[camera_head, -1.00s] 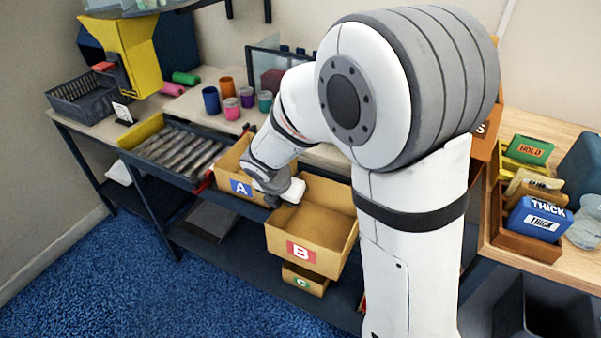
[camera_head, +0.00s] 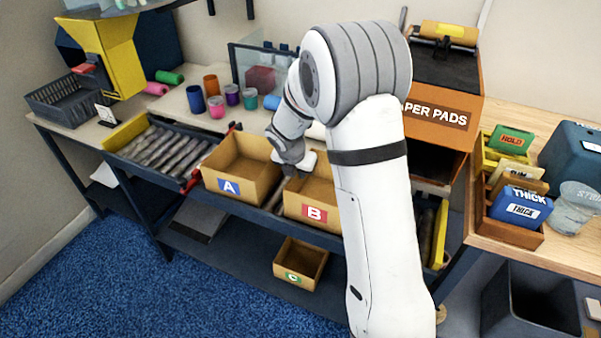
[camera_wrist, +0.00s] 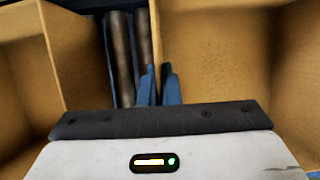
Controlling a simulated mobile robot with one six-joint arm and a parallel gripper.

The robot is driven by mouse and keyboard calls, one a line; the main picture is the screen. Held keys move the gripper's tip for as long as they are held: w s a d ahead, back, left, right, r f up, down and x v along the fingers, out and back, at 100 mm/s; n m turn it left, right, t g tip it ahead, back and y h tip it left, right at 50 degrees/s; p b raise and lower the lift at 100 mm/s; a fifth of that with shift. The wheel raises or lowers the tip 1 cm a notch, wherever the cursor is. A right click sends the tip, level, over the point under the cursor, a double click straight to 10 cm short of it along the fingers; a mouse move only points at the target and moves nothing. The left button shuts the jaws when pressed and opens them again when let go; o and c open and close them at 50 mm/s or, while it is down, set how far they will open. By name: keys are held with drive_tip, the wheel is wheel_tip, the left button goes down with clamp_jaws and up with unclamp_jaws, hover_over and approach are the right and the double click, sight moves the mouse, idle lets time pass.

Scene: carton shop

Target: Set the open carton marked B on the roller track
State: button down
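The open carton B (camera_head: 296,208), tan with a red B label, is upright over the roller track (camera_head: 165,148), right of carton A (camera_head: 247,188). It looks level with A; my arm hides its right part. Whether its bottom rests fully on the rollers is hard to tell. My gripper (camera_head: 291,172) is at B's left wall. In the wrist view its blue fingers (camera_wrist: 159,82) straddle that wall of carton B (camera_wrist: 215,60), close together, and seem shut on it. Carton A (camera_wrist: 78,50) is at the left there, with bare rollers (camera_wrist: 122,50) between the cartons.
Carton C (camera_head: 301,264) is on the lower shelf. Several cups (camera_head: 217,105) stand behind the track. A paper pads box (camera_head: 440,117) is behind my arm. A wooden table (camera_head: 470,225) with stamp-like blocks is at the right. Rollers left of A are free.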

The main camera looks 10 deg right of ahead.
drive_tip(key=shift+f, duration=0.2)
drive_tip(key=c, duration=1.6)
unclamp_jaws()
drive_tip(key=shift+c, duration=0.2)
drive_tip(key=shift+r, duration=0.1)
